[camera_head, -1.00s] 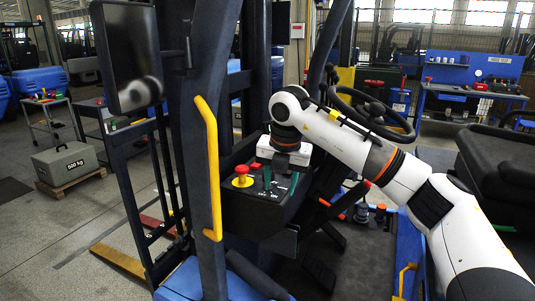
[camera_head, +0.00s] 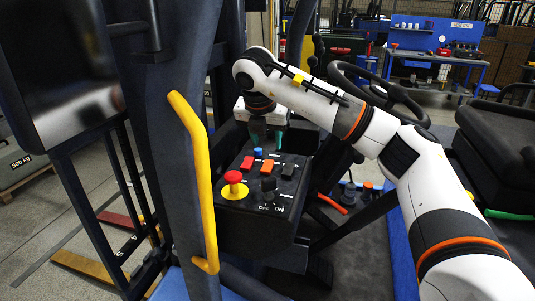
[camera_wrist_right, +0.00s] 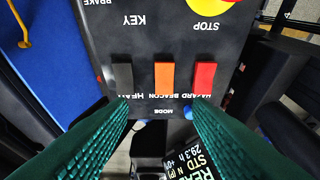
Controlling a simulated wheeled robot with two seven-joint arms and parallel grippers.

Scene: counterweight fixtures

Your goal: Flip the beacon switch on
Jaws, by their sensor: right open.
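The control panel (camera_head: 250,200) of the truck carries a row of three rocker switches, red, orange and black. The orange switch (camera_head: 267,166) is the middle one, also seen in the right wrist view (camera_wrist_right: 164,78), where it lines up with the upside-down BEACON label. I cannot tell which way it is tipped. My right gripper (camera_head: 266,138) hangs over the panel's far edge, beyond the switches. In the wrist view its green fingers (camera_wrist_right: 160,108) are open and empty, with the switch row ahead between and beyond the tips. My left gripper is not in view.
A red stop button (camera_head: 233,178) on a yellow ring and a black key knob (camera_head: 268,187) stand nearer on the panel. A blue knob (camera_head: 258,152) is close to the fingers. A yellow handrail (camera_head: 199,180) and the steering wheel (camera_head: 380,95) flank the panel.

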